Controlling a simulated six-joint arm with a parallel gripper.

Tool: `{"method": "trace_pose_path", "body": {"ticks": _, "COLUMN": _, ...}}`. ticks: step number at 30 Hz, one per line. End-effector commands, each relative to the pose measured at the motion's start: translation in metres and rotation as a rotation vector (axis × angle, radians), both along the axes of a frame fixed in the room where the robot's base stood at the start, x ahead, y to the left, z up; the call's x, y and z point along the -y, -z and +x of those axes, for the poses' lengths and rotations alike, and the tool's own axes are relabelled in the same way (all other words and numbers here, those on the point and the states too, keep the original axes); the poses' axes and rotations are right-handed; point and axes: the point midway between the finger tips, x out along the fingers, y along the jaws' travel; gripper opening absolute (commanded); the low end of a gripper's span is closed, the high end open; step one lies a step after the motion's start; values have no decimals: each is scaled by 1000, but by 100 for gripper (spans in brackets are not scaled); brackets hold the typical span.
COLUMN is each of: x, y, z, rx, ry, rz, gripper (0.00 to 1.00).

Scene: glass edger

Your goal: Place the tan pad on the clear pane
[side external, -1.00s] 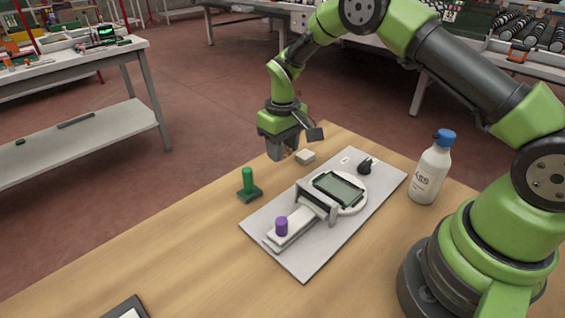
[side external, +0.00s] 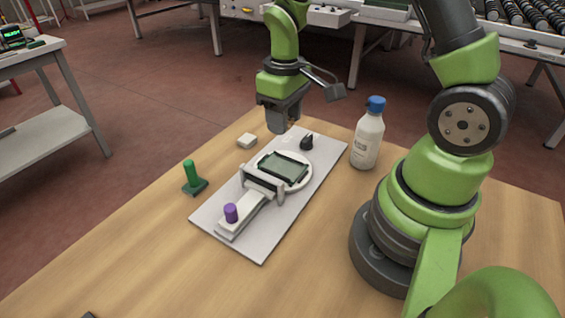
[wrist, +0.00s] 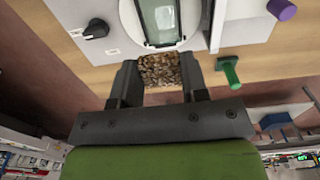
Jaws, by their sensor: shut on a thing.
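The tan pad (wrist: 159,70), speckled brown like cork, is held between the two fingers of my gripper (wrist: 160,82). In the side view my gripper (side external: 283,127) is above the far end of the grey base plate, near the black knob, and a sliver of the pad shows at its fingertips. The clear pane (side external: 284,167) lies on a white round disc (side external: 303,182) on the plate. In the wrist view the pane (wrist: 160,22) is just beyond the pad and is cut off by the top edge. The pad is apart from the pane.
A grey bridge (side external: 262,184) stands beside the disc. A purple knob (side external: 231,212) sits on the white slide. A black knob (side external: 306,142), white block (side external: 247,141), green peg (side external: 190,174) and blue-capped bottle (side external: 368,137) stand around.

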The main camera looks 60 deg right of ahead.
Motion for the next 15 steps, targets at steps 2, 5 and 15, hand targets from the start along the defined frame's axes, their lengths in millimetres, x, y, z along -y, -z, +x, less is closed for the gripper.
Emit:
{"method": "trace_pose_path", "body": {"ticks": 2, "x": 0, "y": 14, "z": -3, "rx": -9, "ry": 0, "rz": 2, "gripper": 19}}
{"method": "trace_pose_path", "body": {"ticks": 5, "x": 0, "y": 34, "z": -3, "rx": -9, "ry": 0, "rz": 2, "gripper": 19}}
{"method": "trace_pose_path", "body": {"ticks": 15, "x": 0, "y": 75, "z": -3, "rx": -8, "ry": 0, "rz": 1, "gripper": 19}}
